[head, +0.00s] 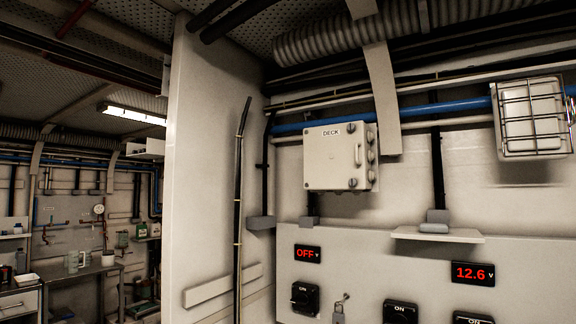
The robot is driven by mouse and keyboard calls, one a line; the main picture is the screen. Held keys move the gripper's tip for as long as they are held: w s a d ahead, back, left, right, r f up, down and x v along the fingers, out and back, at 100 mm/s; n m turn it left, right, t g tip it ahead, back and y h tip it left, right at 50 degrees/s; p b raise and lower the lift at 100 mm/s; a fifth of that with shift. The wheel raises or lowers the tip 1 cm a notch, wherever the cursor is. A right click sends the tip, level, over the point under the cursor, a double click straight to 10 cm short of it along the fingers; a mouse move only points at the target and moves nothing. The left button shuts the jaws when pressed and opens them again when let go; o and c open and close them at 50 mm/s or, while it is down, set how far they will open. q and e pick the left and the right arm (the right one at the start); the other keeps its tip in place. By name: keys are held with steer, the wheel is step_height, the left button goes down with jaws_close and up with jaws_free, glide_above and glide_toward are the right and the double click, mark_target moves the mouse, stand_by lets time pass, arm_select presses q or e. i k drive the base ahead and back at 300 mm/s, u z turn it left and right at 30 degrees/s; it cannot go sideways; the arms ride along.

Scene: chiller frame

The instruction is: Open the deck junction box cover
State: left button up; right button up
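The deck junction box (333,162) is a white box labelled "DECK", fixed high on the wall right of centre in the head view. Its cover looks shut and lies flat on the box. Neither of my grippers shows in the head view.
A caged lamp (532,117) is at the upper right. A blue pipe (440,108) runs behind the box. A small shelf (438,234) and a switch panel (385,275) with red displays are below. A wall edge (205,170) stands left of the box.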

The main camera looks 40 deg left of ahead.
mark_target(334, 155)
steer(key=u, duration=0.35)
steer(key=k, duration=0.65)
steer(key=z, duration=1)
steer(key=i, duration=1.4)
steer(key=u, duration=0.75)
